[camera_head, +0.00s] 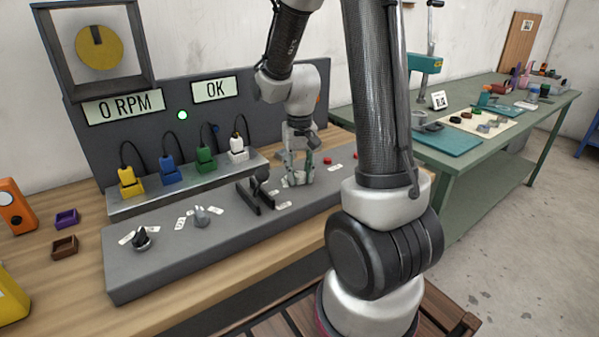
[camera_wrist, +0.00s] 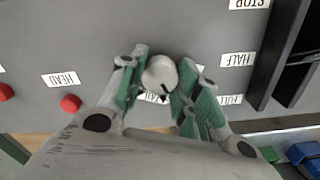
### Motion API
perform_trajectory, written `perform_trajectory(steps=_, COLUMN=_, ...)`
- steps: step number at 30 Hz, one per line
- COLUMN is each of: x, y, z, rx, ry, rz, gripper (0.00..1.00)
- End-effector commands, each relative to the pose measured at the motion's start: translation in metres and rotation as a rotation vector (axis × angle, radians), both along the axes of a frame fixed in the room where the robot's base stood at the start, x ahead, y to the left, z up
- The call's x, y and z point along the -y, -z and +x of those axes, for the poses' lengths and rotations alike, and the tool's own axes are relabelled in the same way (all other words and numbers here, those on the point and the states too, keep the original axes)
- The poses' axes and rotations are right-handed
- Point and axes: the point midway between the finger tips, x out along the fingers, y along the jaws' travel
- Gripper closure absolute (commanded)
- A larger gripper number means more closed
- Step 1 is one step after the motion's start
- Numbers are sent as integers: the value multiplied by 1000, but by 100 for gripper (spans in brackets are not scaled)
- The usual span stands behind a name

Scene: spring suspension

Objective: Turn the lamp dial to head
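A pale round knob (camera_wrist: 160,74) with a dark mark on its lower right side is on the grey panel in the wrist view. My gripper (camera_wrist: 164,62) has its green-padded fingers on either side of this knob, very close to it; I cannot tell whether they press on it. The head view shows my gripper (camera_head: 297,182) low over the panel, covering most of the knob there. A HEAD label (camera_wrist: 61,79) lies left of the knob, near a red button (camera_wrist: 70,103). Another label (camera_wrist: 152,98) just below the knob is partly hidden and I cannot read it fully.
Dark upright lever parts (camera_head: 255,195) stand close beside my gripper. A grey knob (camera_head: 202,216) and a black knob (camera_head: 142,238) sit further left on the panel. Several coloured plugs (camera_head: 168,169) stand behind. The screens read 0 RPM (camera_head: 123,106) and OK (camera_head: 215,89).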

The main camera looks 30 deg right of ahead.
Motion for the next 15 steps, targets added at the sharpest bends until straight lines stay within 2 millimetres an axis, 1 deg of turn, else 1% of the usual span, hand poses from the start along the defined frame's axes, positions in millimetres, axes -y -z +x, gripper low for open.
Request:
perform_trajectory(steps=1, x=0, y=-1, z=1, rx=3, ry=-1, rz=-1, gripper=58)
perform_trajectory(steps=3, x=0, y=-1, z=1, rx=2, ry=-1, rz=-1, gripper=46)
perform_trajectory(steps=12, x=0, y=-1, z=0, rx=1, ry=-1, rz=0, gripper=46)
perform_trajectory(steps=15, x=0, y=-6, z=1, rx=3, ry=-1, rz=0, gripper=46)
